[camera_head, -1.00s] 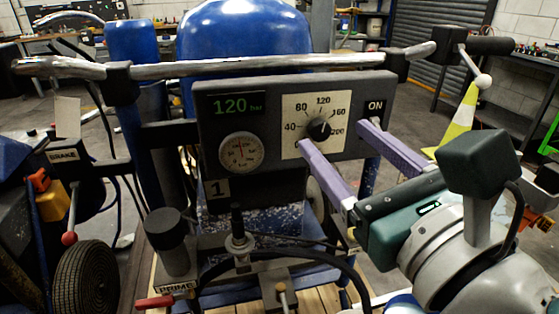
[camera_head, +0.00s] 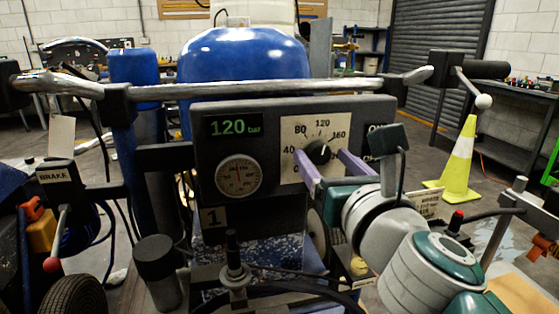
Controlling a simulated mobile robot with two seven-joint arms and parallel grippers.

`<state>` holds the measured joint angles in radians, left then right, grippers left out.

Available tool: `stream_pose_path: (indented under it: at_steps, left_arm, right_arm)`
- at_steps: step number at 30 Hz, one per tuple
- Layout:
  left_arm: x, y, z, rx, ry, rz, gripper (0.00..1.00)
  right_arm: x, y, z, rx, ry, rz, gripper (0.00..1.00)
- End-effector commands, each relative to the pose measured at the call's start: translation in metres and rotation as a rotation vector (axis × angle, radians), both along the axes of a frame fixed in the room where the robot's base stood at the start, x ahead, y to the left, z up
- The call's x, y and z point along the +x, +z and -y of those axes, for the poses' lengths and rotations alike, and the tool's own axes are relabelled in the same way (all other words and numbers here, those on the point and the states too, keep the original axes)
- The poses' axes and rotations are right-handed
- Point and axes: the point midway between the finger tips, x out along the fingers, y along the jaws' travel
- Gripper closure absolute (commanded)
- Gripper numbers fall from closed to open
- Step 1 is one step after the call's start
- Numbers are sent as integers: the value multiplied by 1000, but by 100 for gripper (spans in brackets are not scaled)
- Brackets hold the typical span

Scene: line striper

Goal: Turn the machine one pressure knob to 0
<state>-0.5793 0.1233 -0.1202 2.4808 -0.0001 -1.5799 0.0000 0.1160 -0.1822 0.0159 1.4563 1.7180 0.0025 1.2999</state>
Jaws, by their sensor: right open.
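The pressure knob (camera_head: 318,152) is a round black knob on a white dial plate (camera_head: 293,128) of the machine's control panel. The green display (camera_head: 233,126) reads 120 bar. My left gripper is out of view.
A chrome handlebar (camera_head: 230,88) runs above the panel. A brake lever (camera_head: 57,235) stands at the left, and a black-capped post (camera_head: 156,258) at lower left. A yellow and white cone (camera_head: 459,165) stands on the floor at right.

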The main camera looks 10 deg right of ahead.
Motion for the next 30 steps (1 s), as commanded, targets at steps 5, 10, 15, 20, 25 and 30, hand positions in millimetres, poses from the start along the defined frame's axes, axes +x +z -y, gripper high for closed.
stream_pose_path:
  at_steps: [5,10,15,20,25,30]
  left_arm:
    - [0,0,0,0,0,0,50]
    - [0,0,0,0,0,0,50]
    - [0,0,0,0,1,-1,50]
    - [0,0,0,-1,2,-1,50]
    - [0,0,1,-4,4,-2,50]
    - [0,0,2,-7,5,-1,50]
  right_arm:
    - [1,0,0,-1,0,0,29]
    - [1,0,0,-1,0,0,39]
    - [1,0,0,-1,0,0,58]
    - [1,0,0,-1,0,0,76]
    - [1,0,0,-1,0,0,95]
    - [1,0,0,-1,0,0,100]
